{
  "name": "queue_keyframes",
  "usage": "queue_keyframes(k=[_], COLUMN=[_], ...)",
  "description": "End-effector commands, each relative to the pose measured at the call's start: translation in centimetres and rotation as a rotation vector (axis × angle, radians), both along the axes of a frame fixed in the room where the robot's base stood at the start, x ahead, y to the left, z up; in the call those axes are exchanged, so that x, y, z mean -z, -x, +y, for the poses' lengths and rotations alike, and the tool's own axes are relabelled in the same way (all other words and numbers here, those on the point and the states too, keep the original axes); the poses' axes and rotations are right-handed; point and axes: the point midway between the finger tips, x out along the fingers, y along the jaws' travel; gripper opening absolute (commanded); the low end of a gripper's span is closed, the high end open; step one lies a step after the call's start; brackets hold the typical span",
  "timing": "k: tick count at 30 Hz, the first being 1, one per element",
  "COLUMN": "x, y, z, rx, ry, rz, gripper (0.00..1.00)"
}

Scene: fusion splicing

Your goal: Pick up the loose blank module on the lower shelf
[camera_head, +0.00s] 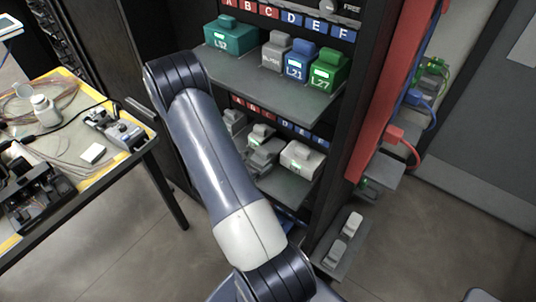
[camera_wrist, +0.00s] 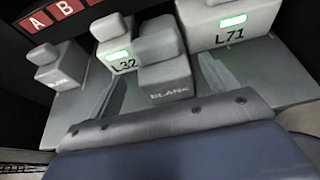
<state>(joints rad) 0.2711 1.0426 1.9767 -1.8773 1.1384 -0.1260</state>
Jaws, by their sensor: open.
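The loose blank module (camera_wrist: 165,82) is a dark grey block marked BLANK with a raised top, in the middle of the wrist view. It sits on the lower shelf (camera_wrist: 258,72), and in the head view the module (camera_head: 263,155) shows just right of my arm. My gripper (camera_wrist: 160,88) is open, with one finger on each side of the blank module in the wrist view. I cannot tell whether either finger touches it.
Module L32 (camera_wrist: 117,55) stands close behind the blank on the left, and L71 (camera_wrist: 232,32) stands to its right. Another pale module (camera_wrist: 60,72) is at the far left. The upper shelf (camera_head: 268,82) with coloured modules overhangs. A cluttered table (camera_head: 92,178) stands at left.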

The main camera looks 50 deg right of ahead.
Motion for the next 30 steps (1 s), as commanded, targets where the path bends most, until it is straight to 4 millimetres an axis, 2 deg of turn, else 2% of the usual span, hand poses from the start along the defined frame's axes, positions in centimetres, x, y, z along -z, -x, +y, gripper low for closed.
queue_keyframes(k=[9, 13, 20, 30], x=[1.3, 1.6, 1.7, 1.7], y=[0.2, 0.1, 0.0, 0.1], z=[-3.9, -4.5, -4.6, -4.5], rx=[0.004, 0.001, 0.001, 0.001], ry=[-0.001, -0.001, -0.001, 0.0], rz=[0.001, 0.0, 0.0, 0.0], gripper=[0.82, 0.82, 0.81, 0.53])
